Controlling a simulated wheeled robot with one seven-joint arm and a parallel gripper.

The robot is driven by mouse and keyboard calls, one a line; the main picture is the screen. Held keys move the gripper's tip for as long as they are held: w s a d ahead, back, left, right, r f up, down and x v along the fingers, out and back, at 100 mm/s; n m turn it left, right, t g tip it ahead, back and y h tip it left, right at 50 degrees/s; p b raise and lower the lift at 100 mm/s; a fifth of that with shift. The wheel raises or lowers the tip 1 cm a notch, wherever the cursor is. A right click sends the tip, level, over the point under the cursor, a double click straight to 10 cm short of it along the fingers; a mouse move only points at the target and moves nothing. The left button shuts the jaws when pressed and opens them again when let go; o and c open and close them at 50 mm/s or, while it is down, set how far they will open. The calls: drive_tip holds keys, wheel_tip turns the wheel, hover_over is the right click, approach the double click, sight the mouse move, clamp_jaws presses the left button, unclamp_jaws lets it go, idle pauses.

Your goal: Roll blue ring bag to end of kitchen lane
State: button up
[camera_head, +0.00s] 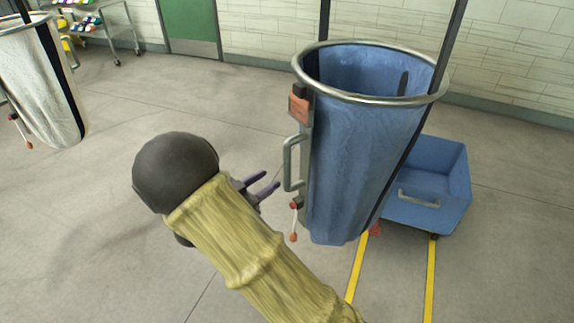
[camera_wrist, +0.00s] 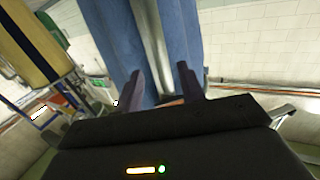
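The blue ring bag (camera_head: 362,165) hangs from a round metal ring on dark straps in the head view. A metal handle (camera_head: 290,163) is fixed to its left side, with an orange tag above it and a red-ended cord below. My gripper (camera_head: 268,184) is open, its two purple fingers pointing at the bag just left of and below the handle, with a gap showing. In the wrist view the open fingers (camera_wrist: 162,82) are in front of the blue bag (camera_wrist: 118,35). Two yellow floor lines (camera_head: 430,280) run under the bag.
A blue wheeled bin (camera_head: 430,190) stands close behind the bag at right. A white ring bag (camera_head: 42,85) hangs at far left. A trolley with colourful items (camera_head: 90,22) and a green door (camera_head: 190,25) are at the back.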

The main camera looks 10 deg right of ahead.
sight(284, 169)
drive_tip(key=p+x, duration=0.1)
drive_tip(key=x, duration=0.7)
drive_tip(key=shift+w+d, duration=0.1)
drive_tip(key=shift+d, duration=0.05)
clamp_jaws()
